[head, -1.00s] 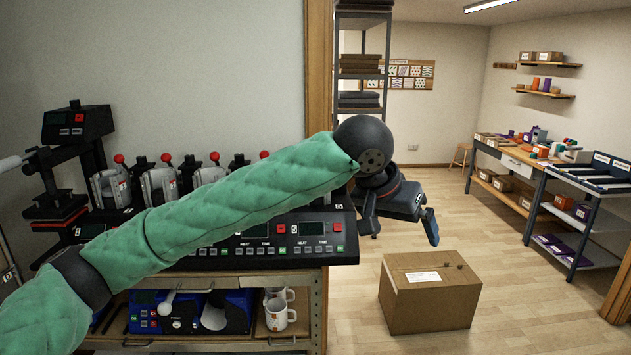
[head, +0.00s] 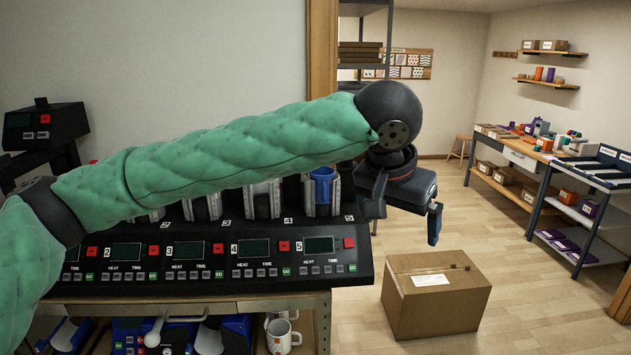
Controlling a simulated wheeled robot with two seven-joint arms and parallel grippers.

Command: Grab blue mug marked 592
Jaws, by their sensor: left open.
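A blue mug (head: 321,186) sits in the rightmost mug press, the one above the panel labelled 5. My green-sleeved left arm crosses in front of the presses and covers their upper parts, and any marking on the mug is not readable. My left gripper (head: 405,212) is open and empty, to the right of the blue mug and past the right end of the press bench. It points downward, apart from the mug. My right gripper is not in view.
The press control panel (head: 210,255) runs along the bench, with numbered displays. White mugs (head: 281,335) stand on the shelf below. A cardboard box (head: 436,293) sits on the floor at right. A side table (head: 530,155) stands farther back, with open floor between.

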